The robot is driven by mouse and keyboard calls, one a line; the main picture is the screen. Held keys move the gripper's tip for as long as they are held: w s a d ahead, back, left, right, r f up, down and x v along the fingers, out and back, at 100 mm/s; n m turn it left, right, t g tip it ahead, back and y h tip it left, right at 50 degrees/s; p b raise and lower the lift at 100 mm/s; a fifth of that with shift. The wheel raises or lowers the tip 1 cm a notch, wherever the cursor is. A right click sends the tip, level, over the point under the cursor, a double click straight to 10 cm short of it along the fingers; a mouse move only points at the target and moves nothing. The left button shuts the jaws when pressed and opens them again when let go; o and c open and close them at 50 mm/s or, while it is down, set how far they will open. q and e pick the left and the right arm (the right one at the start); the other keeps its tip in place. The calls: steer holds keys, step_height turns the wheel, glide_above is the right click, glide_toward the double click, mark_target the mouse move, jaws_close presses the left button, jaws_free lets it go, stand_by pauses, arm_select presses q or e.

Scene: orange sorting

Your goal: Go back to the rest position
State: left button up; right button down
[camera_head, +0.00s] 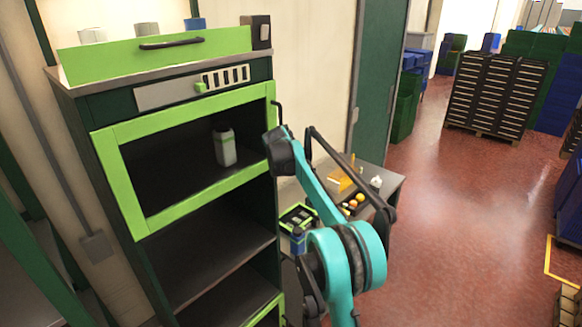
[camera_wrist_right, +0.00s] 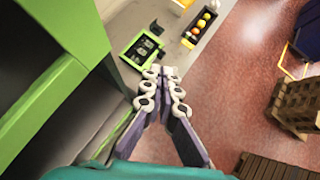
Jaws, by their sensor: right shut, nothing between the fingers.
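My right gripper (camera_wrist_right: 162,71) shows in the right wrist view with its two pale, jointed fingers together and nothing between them. It is in the air; a green-rimmed tray (camera_wrist_right: 124,52) and a dark holder with oranges (camera_wrist_right: 189,44) lie beyond its tips. In the head view my teal right arm rises from the bottom centre, in front of the small table and beside the cabinet. I cannot make out the right fingertips there. My left gripper is not in view.
A green-framed cabinet (camera_head: 105,166) stands at left, with a pale canister (camera_head: 225,146) inside its open upper compartment. The small table (camera_head: 391,180) behind my arm holds oranges (camera_head: 355,201) and a yellow item (camera_head: 343,180). Red floor at right is clear up to stacked crates (camera_head: 493,92).

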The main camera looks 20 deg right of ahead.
steer(key=s+d+r+b, duration=0.1)
steer(key=s+r, duration=0.4)
steer(key=r, duration=0.1)
steer(key=s+a+f+m+y+b, duration=0.3)
steer(key=s+a+f+m+b, duration=1.15)
steer(key=s+f, duration=0.4)
arm_select(q)
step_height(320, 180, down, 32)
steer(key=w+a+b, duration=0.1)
steer(key=b, duration=1.4)
steer(key=shift+b, duration=0.4)
arm_select(e)
steer(key=s+a+f+m+y, duration=0.1)
steer(key=s+a+f+m, duration=0.2)
steer(key=s+f, duration=0.4)
steer(key=s+a+f+m+y, duration=0.1)
steer(key=s+a+f+m, duration=0.3)
steer(key=f, duration=0.8)
steer(key=s+a+f+m, duration=0.3)
steer(key=s+f+m, duration=0.3)
steer(key=s+f, duration=0.3)
steer(key=shift+s+a+f+y, duration=0.25)
steer(key=shift+s+f+y, duration=0.15)
steer(key=shift+f, duration=0.45)
